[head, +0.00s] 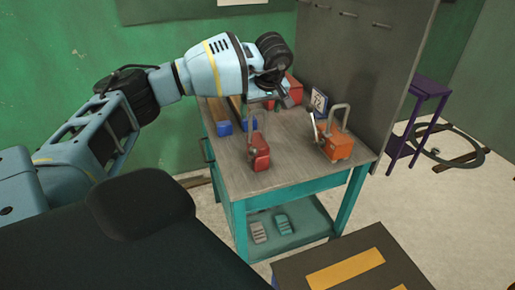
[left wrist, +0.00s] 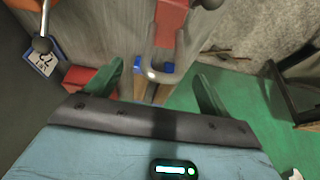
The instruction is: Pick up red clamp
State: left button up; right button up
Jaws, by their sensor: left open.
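The red clamp (head: 259,155) stands on the grey top of the teal workbench (head: 290,180), near its front left, with a grey metal handle rising from it. In the left wrist view its red body (left wrist: 172,20) is at the top centre, with the grey loop below it. My left gripper (head: 284,99) is above the back of the bench, behind the red clamp and apart from it. In the left wrist view its green fingers (left wrist: 162,76) are spread, with nothing held. My right gripper is not in view.
An orange clamp-like tool (head: 335,143) stands to the right. A red box (head: 293,90) and a numbered card (head: 318,99) are at the back. Blue-ended bars (head: 223,127) lie left. A grey panel (head: 370,70) borders the right side. A purple stool (head: 428,90) stands beyond.

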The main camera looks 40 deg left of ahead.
aim_at(259, 112)
pick_arm(q)
jog(key=x, duration=0.4)
jog(key=shift+s+a+f, duration=0.15)
grip_shut()
dwell(0.5)
